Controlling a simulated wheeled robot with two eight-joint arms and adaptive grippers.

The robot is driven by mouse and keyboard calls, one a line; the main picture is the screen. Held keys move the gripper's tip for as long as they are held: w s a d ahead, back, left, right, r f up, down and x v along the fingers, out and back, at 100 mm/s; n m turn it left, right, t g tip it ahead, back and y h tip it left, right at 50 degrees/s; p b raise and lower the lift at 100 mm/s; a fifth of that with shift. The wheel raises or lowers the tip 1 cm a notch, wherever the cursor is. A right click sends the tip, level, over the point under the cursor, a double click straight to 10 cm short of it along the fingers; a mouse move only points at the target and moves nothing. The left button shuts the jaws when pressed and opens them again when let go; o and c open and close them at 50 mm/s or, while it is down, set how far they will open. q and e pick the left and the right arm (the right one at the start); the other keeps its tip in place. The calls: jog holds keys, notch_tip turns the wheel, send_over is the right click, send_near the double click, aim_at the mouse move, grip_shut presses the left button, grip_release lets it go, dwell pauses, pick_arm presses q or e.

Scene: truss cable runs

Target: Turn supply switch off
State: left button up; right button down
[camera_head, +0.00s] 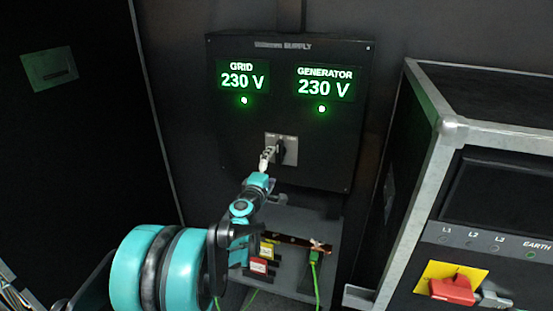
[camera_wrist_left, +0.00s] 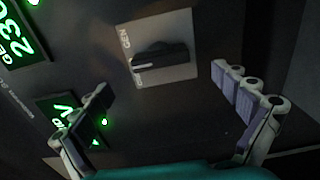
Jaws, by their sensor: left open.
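The supply panel (camera_head: 228,130) is a black box on the wall with lit GRID and GENERATOR displays, each reading 230 V. Below them is the supply switch, a black knob (camera_head: 281,152) on a small grey plate (camera_head: 291,158). In the left wrist view the knob (camera_wrist_left: 160,57) lies across its plate (camera_wrist_left: 180,85), its pale-marked end toward the labelled edge, where GEN is readable. My left gripper (camera_head: 267,157) is at the switch in the head view, partly covering the plate. In the wrist view my left gripper (camera_wrist_left: 160,80) is open, fingers on either side of the knob, apart from it.
Below the panel, an open shelf holds red and yellow tagged parts (camera_head: 262,256) and a green cable (camera_head: 315,280). A dark wall panel (camera_head: 80,130) is on the left.

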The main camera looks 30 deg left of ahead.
pick_arm(q)
jog(key=shift+v, duration=2)
